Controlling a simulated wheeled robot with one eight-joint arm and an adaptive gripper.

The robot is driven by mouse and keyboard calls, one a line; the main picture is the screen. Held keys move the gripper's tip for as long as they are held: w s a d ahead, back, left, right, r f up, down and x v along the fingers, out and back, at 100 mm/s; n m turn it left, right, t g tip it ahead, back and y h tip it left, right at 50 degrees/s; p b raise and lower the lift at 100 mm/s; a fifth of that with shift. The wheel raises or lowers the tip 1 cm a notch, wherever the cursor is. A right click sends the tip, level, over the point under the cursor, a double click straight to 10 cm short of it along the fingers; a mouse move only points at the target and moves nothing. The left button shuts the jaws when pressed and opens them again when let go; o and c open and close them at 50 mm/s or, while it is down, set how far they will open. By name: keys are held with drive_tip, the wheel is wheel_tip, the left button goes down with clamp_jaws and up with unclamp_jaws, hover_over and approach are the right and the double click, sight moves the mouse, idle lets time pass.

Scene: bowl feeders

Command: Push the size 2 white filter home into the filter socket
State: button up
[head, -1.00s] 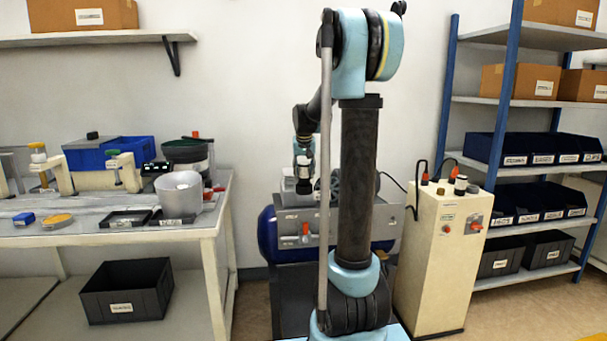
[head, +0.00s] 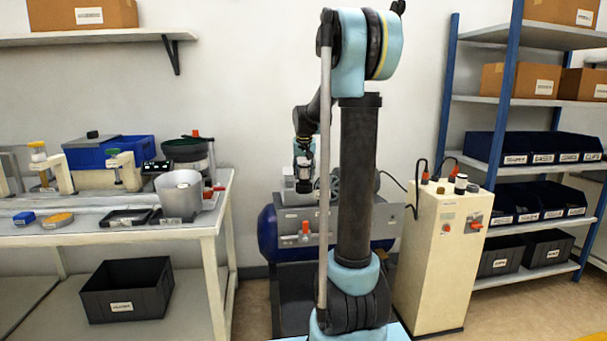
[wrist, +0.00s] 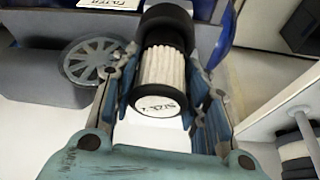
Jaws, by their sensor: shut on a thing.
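The white pleated filter (wrist: 161,72) is between the two blue-grey fingers of my gripper (wrist: 163,62) in the wrist view. Its near round end carries a printed label that looks like a size marking. The filter's far end meets a black round socket (wrist: 167,22) and its dark collar. How deep it sits inside is hidden. The filter looks roughly in line with the socket. In the head view my gripper (head: 303,183) points down at the grey compressor unit (head: 345,222); the filter is too small there to make out clearly.
A spoked flywheel (wrist: 92,60) sits left of the socket, close to my left finger. A label plate (wrist: 108,5) reading FILTER is above it. A cream cabinet (head: 440,260) stands right of the compressor, and a workbench (head: 120,240) with fixtures is at left.

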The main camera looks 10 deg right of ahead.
sight(304, 166)
drive_tip(key=shift+f, duration=0.95)
idle(0.5)
drive_tip(key=o, duration=1.2)
drive_tip(key=shift+o, duration=1.2)
drive_tip(key=shift+r, duration=0.1)
drive_tip(key=shift+v, duration=3.5)
drive_tip(key=shift+w, duration=0.15)
drive_tip(key=shift+r, duration=0.15)
drive_tip(key=shift+r, duration=1.9)
